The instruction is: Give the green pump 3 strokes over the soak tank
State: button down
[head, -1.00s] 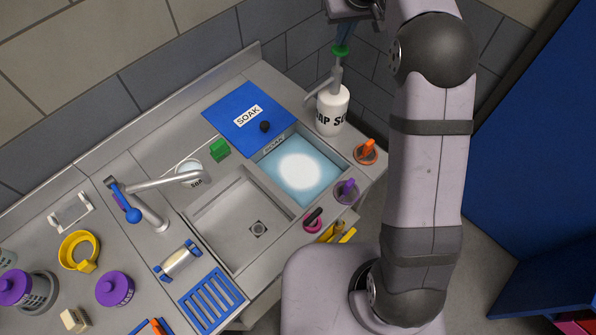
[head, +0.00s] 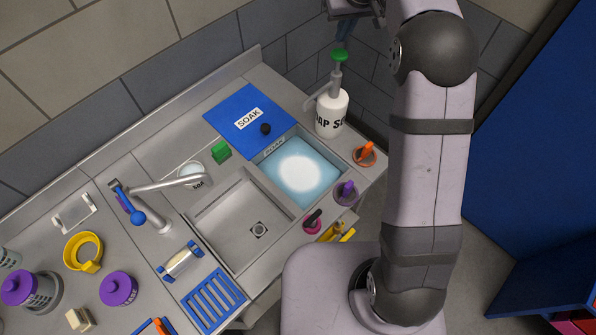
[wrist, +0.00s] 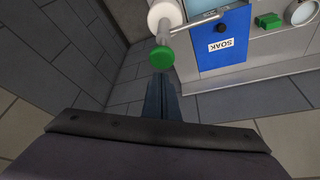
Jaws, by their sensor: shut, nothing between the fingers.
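The pump is a white bottle (head: 331,115) with dark lettering, a grey neck and spout and a green top (head: 339,55). It stands upright at the back right corner of the soak tank (head: 263,180), which holds pale blue, brightly lit liquid. The spout points left. My gripper (head: 343,43) is shut and empty just above the green top; its upper part is cut off by the frame. In the wrist view the shut fingers (wrist: 161,82) point at the green top (wrist: 161,57), with the white bottle (wrist: 165,15) beyond. I cannot tell whether they touch.
A blue SOAK panel (head: 240,122) with a black knob lies behind the tank. A green block (head: 221,150), tap (head: 165,185) and empty sink (head: 235,225) are left. Orange (head: 365,154) and purple (head: 347,192) handled items stand at the right edge. The left counter is cluttered.

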notch_tip(320, 180, up, 4)
jog(key=shift+f, duration=0.1)
dwell(0.4)
jog(key=shift+s+f, duration=0.1)
jog(key=shift+s+d+f, duration=0.1)
jog(key=shift+s+f, duration=0.15)
jog(key=shift+f, duration=0.05)
jog(key=s+d+f+m+g+b, duration=0.1)
jog(key=s+f+b, duration=0.2)
jog(key=s+f, duration=0.5)
jog(key=s+d+f+m+g+b, duration=0.1)
jog(key=s+f, duration=0.7)
jog(key=s, duration=0.9)
jog(key=s+d+f+m+g+h+b, duration=0.1)
jog(key=s+f+b, duration=0.5)
jog(key=s, duration=0.6)
jog(key=shift+s+d+f+g, duration=0.15)
jog(key=shift+d+f+g, duration=0.5)
jog(key=shift+f, duration=0.3)
jog(key=shift+a+f, duration=0.1)
